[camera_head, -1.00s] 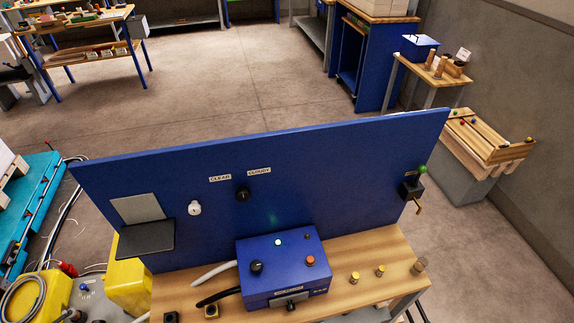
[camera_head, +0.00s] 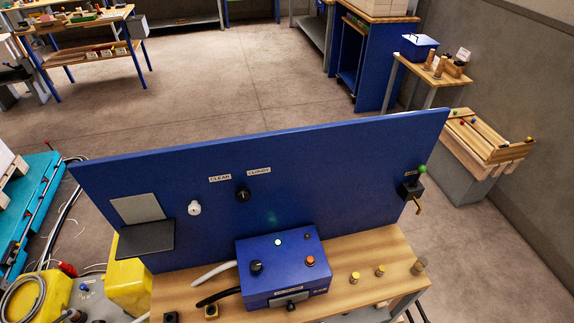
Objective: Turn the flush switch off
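No label that I can read says flush, so I cannot tell which control is the flush switch. A blue control box (camera_head: 284,270) sits on the wooden bench against the blue panel. Its top carries a black knob (camera_head: 257,267), a lit pale green lamp (camera_head: 278,242) and an orange button (camera_head: 310,261). Its front face has a small label too small to read and a black switch (camera_head: 291,306) below it. The upright panel (camera_head: 330,170) has a white knob (camera_head: 194,208) and a black knob (camera_head: 242,194) near the CLEAR and CLOUDY labels. Neither gripper is in view.
The wooden bench (camera_head: 375,255) holds small yellow and wooden pegs at right. A green-topped black fitting (camera_head: 411,188) is on the panel's right end. Yellow containers (camera_head: 130,287) and loose cables lie at lower left. Open floor (camera_head: 220,90) lies behind the panel.

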